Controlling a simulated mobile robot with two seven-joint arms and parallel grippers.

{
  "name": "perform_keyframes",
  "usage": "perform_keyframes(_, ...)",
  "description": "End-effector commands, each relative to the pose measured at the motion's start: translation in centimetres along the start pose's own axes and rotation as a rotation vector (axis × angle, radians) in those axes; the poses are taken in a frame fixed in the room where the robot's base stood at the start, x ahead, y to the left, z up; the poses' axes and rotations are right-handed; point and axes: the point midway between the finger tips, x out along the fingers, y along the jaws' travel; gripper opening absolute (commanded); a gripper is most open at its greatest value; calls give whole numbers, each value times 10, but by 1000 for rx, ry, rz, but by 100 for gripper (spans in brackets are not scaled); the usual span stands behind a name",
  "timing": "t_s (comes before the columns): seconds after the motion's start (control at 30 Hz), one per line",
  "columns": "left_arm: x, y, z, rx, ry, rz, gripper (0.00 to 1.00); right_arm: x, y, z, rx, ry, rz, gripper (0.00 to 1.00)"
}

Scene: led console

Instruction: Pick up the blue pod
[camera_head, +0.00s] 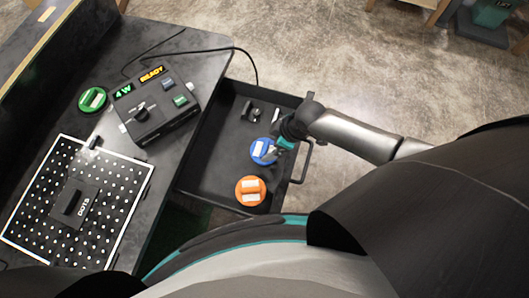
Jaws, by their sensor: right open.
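The blue pod (258,151) is a round blue disc with a white label bar, lying in the open black drawer (205,178). My right gripper (271,152) comes in from the right, pointing at the pod's right side and hiding part of its edge. Its jaws are open, and I cannot tell whether they touch the pod. My left gripper does not show.
An orange pod (250,191) lies below the blue one in the drawer, and small dark parts (252,112) lie above it. A console (155,105), a green pod (92,99) and a dotted board (120,190) are on the table.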

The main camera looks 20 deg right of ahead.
Motion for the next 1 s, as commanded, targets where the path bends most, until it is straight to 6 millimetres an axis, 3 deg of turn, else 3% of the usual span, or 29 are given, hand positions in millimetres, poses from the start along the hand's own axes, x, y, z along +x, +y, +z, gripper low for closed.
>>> perform_keyframes(0.03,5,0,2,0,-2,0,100,11,-2,0,2,1,-2,100)
perform_keyframes(0.2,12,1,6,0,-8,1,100,29,-2,1,1,0,-1,100)
perform_keyframes(0.5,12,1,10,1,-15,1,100,31,-2,0,0,1,0,100)
perform_keyframes(1.0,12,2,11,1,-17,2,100,31,-2,0,1,0,0,45)
